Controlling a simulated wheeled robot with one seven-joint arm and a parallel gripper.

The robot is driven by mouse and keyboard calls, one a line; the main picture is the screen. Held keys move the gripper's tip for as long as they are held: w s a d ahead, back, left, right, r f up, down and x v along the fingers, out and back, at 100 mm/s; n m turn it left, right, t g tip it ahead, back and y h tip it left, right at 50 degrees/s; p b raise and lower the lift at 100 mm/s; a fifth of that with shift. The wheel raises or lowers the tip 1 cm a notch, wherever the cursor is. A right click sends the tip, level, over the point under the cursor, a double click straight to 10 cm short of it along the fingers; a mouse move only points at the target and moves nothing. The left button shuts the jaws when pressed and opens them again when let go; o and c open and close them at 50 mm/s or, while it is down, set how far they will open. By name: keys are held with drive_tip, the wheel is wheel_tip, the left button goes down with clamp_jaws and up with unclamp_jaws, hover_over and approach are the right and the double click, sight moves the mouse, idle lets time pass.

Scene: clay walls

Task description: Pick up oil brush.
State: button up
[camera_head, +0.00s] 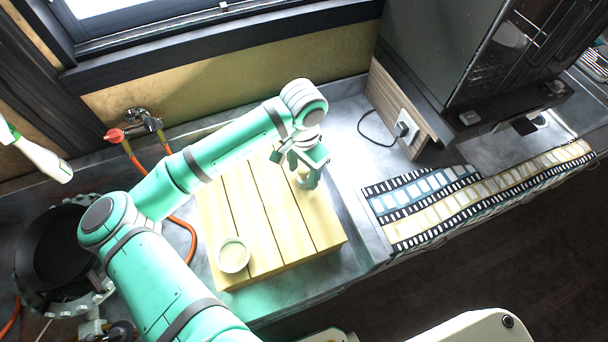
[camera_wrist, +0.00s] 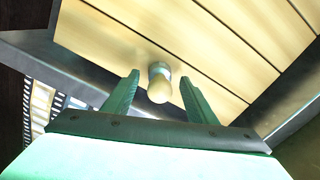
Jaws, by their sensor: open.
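A small pale object with a rounded knob end, seemingly the oil brush (camera_wrist: 159,88), stands on the slatted wooden board (camera_head: 262,215). In the wrist view it is between the two green fingers of my gripper (camera_wrist: 160,80), with a visible gap on each side. In the head view my gripper (camera_head: 308,172) points down over the right back part of the board, and its fingers partly hide the pale object (camera_head: 303,179). My gripper is open and holds nothing. The brush's bristles cannot be made out.
A small round bowl (camera_head: 233,256) sits at the board's front left. A dark pan (camera_head: 58,246) is on a burner at far left, near an orange hose (camera_head: 184,222) and tap. A patterned strip (camera_head: 425,205) lies right of the board; a dark oven (camera_head: 470,50) stands behind it.

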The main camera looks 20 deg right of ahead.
drive_tip(key=shift+f, duration=0.7)
drive_tip(key=c, duration=1.2)
drive_tip(key=shift+o, duration=0.2)
drive_tip(key=shift+r, duration=0.15)
drive_tip(key=shift+r, duration=0.55)
drive_tip(key=s+a+r, duration=0.6)
drive_tip(key=s+r, duration=0.5)
drive_tip(key=s, duration=0.1)
drive_tip(key=shift+a+r, duration=0.3)
